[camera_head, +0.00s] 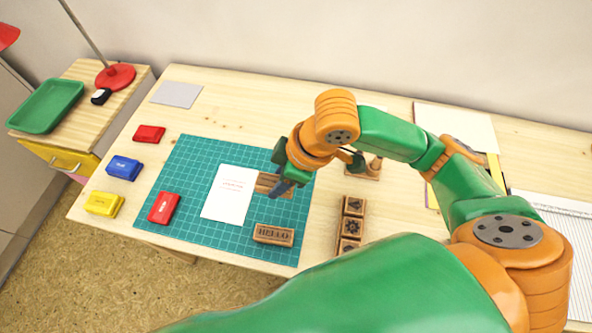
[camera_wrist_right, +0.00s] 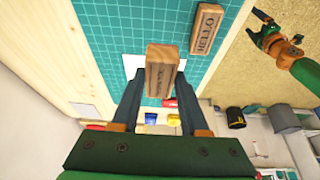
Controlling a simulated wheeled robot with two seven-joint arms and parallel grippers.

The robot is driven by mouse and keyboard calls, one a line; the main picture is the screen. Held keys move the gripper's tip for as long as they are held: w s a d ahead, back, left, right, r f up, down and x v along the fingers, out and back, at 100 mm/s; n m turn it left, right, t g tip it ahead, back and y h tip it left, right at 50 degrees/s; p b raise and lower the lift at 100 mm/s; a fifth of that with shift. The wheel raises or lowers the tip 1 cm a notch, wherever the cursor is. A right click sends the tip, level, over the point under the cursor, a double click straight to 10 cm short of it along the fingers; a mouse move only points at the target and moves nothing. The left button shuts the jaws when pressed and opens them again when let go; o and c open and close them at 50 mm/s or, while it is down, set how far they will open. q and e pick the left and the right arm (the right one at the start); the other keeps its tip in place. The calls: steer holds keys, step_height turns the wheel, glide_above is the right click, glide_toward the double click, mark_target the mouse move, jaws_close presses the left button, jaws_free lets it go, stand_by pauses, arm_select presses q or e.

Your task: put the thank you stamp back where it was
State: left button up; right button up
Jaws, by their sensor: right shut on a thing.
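A wooden stamp block (camera_wrist_right: 160,72) is between the fingers of my right gripper (camera_wrist_right: 158,100) in the right wrist view. Small dark lettering on its side is hard to read; it looks like the thank you stamp. In the head view my right gripper (camera_head: 279,172) is over the right part of the green mat, shut on this stamp (camera_head: 266,183), which the fingers partly cover. I cannot tell whether the stamp touches the mat. The right wrist view also shows my left gripper (camera_wrist_right: 281,30), open and empty above the floor, away from the mat.
The HELLO stamp (camera_head: 273,235) lies at the front of the green mat (camera_head: 190,165). A white card (camera_head: 229,195) lies left of my right gripper. A row of picture stamps (camera_head: 351,225) stands right of the mat. Red, blue and yellow inkpads (camera_head: 104,203) sit at the left.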

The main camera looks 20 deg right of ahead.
steer(key=w+d+f, duration=0.1)
steer(key=f, duration=0.1)
steer(key=w+d+f, duration=0.1)
steer(key=w+f, duration=0.1)
steer(key=w+d+f+b, duration=0.1)
steer(key=w+d+f, duration=0.1)
steer(key=shift+w+d+f, duration=0.1)
steer(key=shift+w+f, duration=0.05)
steer(key=f, duration=0.3)
steer(key=shift+w+d, duration=0.1)
steer(key=shift+w, duration=0.15)
steer(key=shift+f, duration=0.35)
steer(key=shift+f, duration=0.15)
steer(key=o, duration=1.1)
